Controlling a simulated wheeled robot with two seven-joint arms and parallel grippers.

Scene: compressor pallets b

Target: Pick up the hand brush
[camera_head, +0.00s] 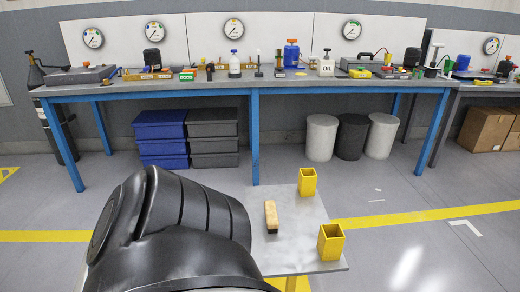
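A small oblong thing with a tan, wood-like top and a dark lower edge, which looks like the hand brush (271,216), lies on a small grey table (302,253) close in front of me. Its long side points away from me. It lies left of two yellow square holders and touches neither. Neither of my grippers shows in the head view. A large black part of my own body fills the lower left and hides the table's left side.
Two open yellow square holders stand at the table's right edge, one far (307,182) and one near (331,243). Behind, across open floor, a long blue-legged workbench (225,88) carries tools and bottles. Bins (321,138) and stacked crates (160,137) stand under it.

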